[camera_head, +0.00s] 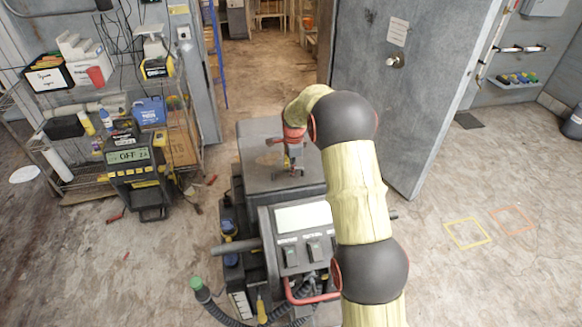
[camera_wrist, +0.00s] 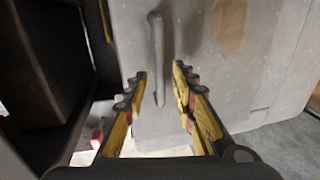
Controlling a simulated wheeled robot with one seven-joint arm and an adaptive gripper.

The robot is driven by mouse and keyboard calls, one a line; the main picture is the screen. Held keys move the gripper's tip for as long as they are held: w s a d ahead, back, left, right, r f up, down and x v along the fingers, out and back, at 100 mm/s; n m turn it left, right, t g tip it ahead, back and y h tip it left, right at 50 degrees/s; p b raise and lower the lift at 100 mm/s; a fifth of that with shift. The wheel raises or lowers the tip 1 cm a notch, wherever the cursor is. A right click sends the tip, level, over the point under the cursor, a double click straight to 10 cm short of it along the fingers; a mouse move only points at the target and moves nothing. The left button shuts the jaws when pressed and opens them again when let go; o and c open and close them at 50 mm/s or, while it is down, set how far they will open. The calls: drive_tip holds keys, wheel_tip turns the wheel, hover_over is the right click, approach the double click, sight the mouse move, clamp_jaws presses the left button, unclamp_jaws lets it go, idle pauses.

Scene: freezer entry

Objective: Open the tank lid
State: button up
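The tank lid (camera_head: 256,163) is the flat grey top of the dark floor machine in the middle of the head view, and it looks closed. In the wrist view a grey lid-like panel (camera_wrist: 235,85) fills much of the picture, with a slim raised grey bar (camera_wrist: 157,50) on it. My gripper (camera_head: 292,172) is above the right part of the lid in the head view. In the wrist view its two yellow fingers (camera_wrist: 160,85) are apart, with the bar's lower part between the tips and gaps on both sides. I cannot tell the height above the lid.
The machine's control panel (camera_head: 303,218) is in front of the lid, with a red handle (camera_head: 310,297) below. A wire shelf (camera_head: 180,110) with tools stands left. A large grey door (camera_head: 425,60) stands open behind right.

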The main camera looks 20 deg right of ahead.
drive_tip(key=shift+c, duration=1.2)
drive_tip(key=c, duration=0.4)
